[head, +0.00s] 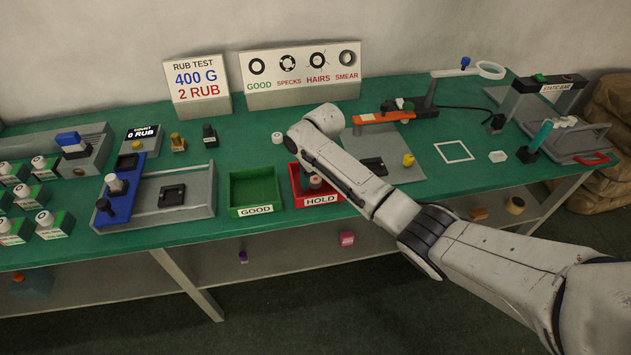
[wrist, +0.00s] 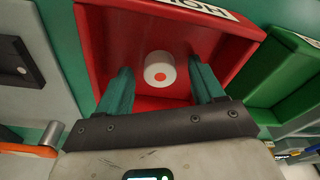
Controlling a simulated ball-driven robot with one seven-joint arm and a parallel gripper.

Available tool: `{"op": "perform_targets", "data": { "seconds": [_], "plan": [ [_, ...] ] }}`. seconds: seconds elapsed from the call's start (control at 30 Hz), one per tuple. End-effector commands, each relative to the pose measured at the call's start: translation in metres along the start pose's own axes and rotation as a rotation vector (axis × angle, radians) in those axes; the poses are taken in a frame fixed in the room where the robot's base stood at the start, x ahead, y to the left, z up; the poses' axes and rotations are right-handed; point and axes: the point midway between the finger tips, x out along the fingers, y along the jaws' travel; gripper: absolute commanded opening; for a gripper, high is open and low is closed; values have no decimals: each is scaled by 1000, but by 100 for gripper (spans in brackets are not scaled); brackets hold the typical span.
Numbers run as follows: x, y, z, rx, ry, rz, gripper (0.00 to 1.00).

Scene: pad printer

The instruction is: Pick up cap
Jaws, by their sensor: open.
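In the wrist view, a white round cap (wrist: 159,70) with a red dot on its top sits inside the red HOLD tray (wrist: 105,45). My gripper (wrist: 159,66) is open, with its two teal fingers apart on either side of the cap. A pale round top (head: 316,182) shows in the tray beside my arm.
The green GOOD tray (head: 233,189) stands left of the red one, empty. A grey plate with a black fixture (head: 372,166) is right of the red tray. Several labelled pieces (head: 45,218) stand far left.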

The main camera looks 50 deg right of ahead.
Motion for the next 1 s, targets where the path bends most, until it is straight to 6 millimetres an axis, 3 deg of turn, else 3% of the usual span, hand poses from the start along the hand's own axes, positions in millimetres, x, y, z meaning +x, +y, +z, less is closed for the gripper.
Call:
{"op": "perform_targets", "data": {
  "seconds": [0.07, 0.67, 1.0],
  "plan": [
    [0, 0, 0, 0, 0, 0, 66],
    [0, 0, 0, 0, 0, 0, 9],
    [-4, 0, -1, -1, 0, 0, 8]
  ]
}}
